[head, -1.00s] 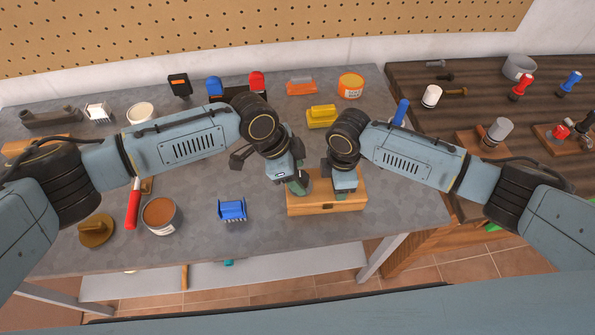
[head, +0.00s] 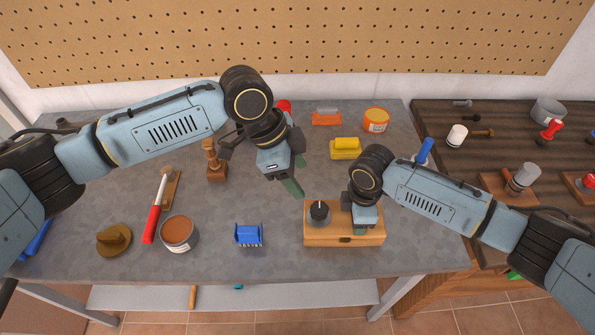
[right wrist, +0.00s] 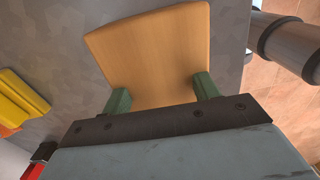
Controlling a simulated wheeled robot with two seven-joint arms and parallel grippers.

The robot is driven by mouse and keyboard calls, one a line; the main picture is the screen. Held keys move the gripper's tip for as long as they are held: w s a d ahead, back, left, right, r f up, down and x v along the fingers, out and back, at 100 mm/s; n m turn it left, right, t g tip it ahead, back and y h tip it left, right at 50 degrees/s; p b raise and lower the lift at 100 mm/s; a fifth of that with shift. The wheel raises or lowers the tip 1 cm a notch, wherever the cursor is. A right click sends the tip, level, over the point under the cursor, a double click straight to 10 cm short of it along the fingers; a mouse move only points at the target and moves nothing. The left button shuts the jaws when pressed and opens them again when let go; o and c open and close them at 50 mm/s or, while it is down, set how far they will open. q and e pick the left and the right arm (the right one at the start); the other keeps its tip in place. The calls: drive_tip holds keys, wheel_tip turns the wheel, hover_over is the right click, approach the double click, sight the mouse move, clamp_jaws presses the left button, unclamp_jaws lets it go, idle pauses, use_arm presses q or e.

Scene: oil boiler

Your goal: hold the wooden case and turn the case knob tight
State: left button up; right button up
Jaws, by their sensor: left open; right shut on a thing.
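The wooden case (head: 322,237) is a light box with a dark latch, lying at the front of the grey table. A dark round case knob (head: 319,213) with a thin upright pin stands on the left part of its top. My right gripper (head: 362,222) is shut on the right part of the case. In the right wrist view, the case (right wrist: 152,50) lies between its green fingers (right wrist: 163,90). My left gripper (head: 292,187) is open and empty, raised behind and left of the knob, apart from it. The right fingertips are partly hidden in the head view.
Left of the case stand a blue clip-like part (head: 248,236), an open can (head: 177,232), a red-handled tool (head: 152,222) and a brown lid (head: 114,240). A yellow block (head: 345,149) and orange tin (head: 376,119) sit behind. A darker wooden bench adjoins on the right.

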drive_tip(key=o, duration=1.3)
drive_tip(key=shift+r, duration=0.1)
